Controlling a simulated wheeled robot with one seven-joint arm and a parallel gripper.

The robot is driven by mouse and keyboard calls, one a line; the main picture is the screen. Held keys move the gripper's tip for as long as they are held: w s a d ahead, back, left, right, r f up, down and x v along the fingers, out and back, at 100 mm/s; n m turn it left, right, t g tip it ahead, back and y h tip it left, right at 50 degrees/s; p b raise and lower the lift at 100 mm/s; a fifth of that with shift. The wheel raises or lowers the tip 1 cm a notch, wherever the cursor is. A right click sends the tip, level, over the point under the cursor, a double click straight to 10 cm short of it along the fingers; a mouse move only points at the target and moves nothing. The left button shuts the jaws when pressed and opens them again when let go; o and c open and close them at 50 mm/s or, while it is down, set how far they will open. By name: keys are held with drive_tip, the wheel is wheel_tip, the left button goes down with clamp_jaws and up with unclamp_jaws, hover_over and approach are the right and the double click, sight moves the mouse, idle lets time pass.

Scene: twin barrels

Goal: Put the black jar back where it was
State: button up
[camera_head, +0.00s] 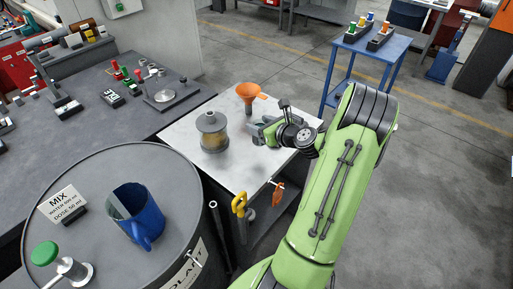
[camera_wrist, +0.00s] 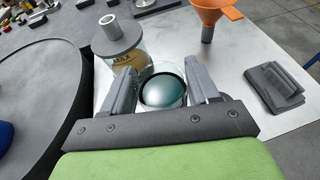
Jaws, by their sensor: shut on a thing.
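My gripper (camera_wrist: 164,73) is shut on a round glass vessel (camera_wrist: 163,93) with dark teal inside, seen from above between the two fingers. In the head view my gripper (camera_head: 263,131) is over the light worktop (camera_head: 188,146), and the arm partly hides the vessel. I cannot tell whether the vessel stands on the worktop or is held just above it. A jar with a dark grey lid and yellowish body (camera_head: 213,134) stands just left of my gripper; it also shows in the wrist view (camera_wrist: 118,47). I see no jar that is clearly black.
An orange funnel (camera_head: 248,92) stands behind my gripper. A folded grey item (camera_wrist: 274,86) lies at right in the wrist view. A large drum (camera_head: 105,180) with a blue mug (camera_head: 140,213) is at front left. A dark bench (camera_head: 150,112) lies at left.

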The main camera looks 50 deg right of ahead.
wheel_tip(320, 180, down, 8)
drive_tip(key=shift+r+b, duration=0.25)
drive_tip(key=shift+b, duration=0.7)
drive_tip(key=o, duration=1.2)
